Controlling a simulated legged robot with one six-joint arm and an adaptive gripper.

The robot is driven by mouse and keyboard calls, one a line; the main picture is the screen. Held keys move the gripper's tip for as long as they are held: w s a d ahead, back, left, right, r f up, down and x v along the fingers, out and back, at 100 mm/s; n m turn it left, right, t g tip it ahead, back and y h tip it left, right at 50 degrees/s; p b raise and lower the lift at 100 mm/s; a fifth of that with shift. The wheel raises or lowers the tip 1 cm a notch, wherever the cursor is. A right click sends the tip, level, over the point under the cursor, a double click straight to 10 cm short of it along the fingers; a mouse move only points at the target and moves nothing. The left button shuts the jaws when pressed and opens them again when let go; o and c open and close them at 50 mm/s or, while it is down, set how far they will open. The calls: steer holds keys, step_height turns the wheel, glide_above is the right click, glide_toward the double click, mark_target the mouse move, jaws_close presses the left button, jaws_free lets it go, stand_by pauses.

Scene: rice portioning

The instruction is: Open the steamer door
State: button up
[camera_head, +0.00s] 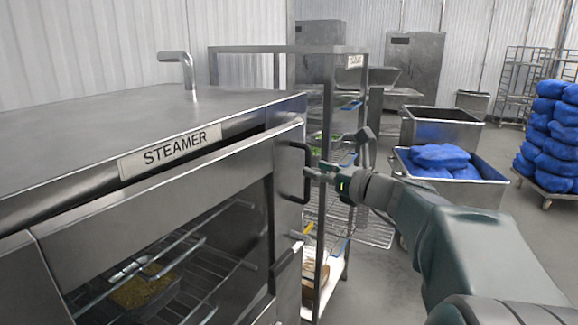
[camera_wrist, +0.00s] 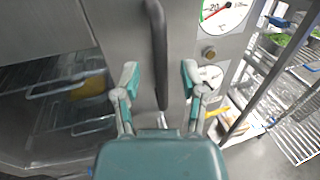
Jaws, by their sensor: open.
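The steamer (camera_head: 95,125) fills the left of the head view, its label on the front top edge. Its door (camera_head: 215,180) has a glass window showing wire racks and a tray of food (camera_head: 145,290). A dark vertical handle (camera_head: 306,172) is at the door's right side. My gripper (camera_head: 318,172) is at the handle. In the wrist view, the handle (camera_wrist: 158,45) runs down between the two open fingers of my gripper (camera_wrist: 159,80). They stand on either side of it, with visible space, not closed on it. I cannot tell whether the door is slightly ajar.
A dial gauge (camera_wrist: 224,14) and knobs are on the panel right of the handle. A metal shelf rack (camera_head: 352,200) stands just beyond the steamer. Bins with blue bags (camera_head: 452,170) and a stacked cart (camera_head: 552,135) are farther right. Floor at lower centre is clear.

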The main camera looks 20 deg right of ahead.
steer(key=w, duration=0.2)
steer(key=shift+w+a, duration=0.1)
steer(key=shift+w, duration=0.25)
steer(key=shift+w+a, duration=0.1)
steer(key=shift+a, duration=0.55)
jaws_close()
steer(key=shift+d, duration=0.3)
